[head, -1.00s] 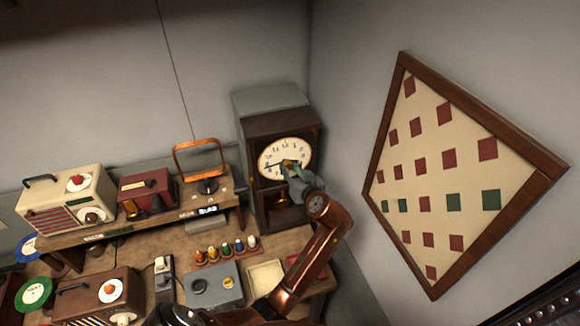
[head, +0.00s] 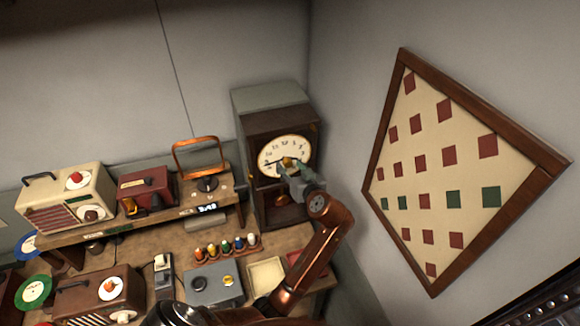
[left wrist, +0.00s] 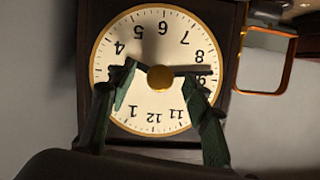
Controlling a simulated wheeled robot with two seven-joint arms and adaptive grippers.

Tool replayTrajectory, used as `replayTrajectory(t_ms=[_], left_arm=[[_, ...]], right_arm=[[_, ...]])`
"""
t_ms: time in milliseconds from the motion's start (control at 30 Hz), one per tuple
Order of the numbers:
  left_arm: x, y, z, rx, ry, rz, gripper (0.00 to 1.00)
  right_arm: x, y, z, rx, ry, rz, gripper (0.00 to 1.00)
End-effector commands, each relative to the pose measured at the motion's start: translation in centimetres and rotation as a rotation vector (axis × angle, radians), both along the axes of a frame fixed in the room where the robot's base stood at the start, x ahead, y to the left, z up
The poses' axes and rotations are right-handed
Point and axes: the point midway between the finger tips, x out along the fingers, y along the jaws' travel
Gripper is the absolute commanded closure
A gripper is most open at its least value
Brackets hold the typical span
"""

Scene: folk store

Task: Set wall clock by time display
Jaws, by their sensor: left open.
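The dark wooden clock (head: 258,144) stands in the back corner, with a cream dial and gold rim. My left gripper (head: 287,169) is open in front of the dial and covers part of it. In the left wrist view the dial (left wrist: 151,31) appears upside down, and my left gripper (left wrist: 161,76) has a green finger on each side of the gold hub (left wrist: 160,78). One dark hand points toward 9; another dark piece reaches toward 4, partly behind a fingertip. Contact is unclear. A small lit time display (head: 207,210) sits on the shelf edge; its digits are too small to read.
A shelf (head: 130,228) holds a cream radio (head: 65,203), a red box (head: 146,188) and an orange-framed stand (head: 200,157) left of the clock. Coloured bulbs (head: 225,246) and a grey box (head: 213,289) lie below. A framed checker board (head: 440,150) hangs on the right wall.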

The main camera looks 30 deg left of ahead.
Motion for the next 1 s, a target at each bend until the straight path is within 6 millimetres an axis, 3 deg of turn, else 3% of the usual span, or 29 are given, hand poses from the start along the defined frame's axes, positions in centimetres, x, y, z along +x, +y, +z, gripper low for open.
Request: replayTrajectory(t_ms=[1000], left_arm=[[-4.1, -5.3, 2.1, 0.0, 0.0, 0.0, 0.55]], right_arm=[[0.0, 0.2, 0.0, 0.002, 0.0, -0.001, 0.6]])
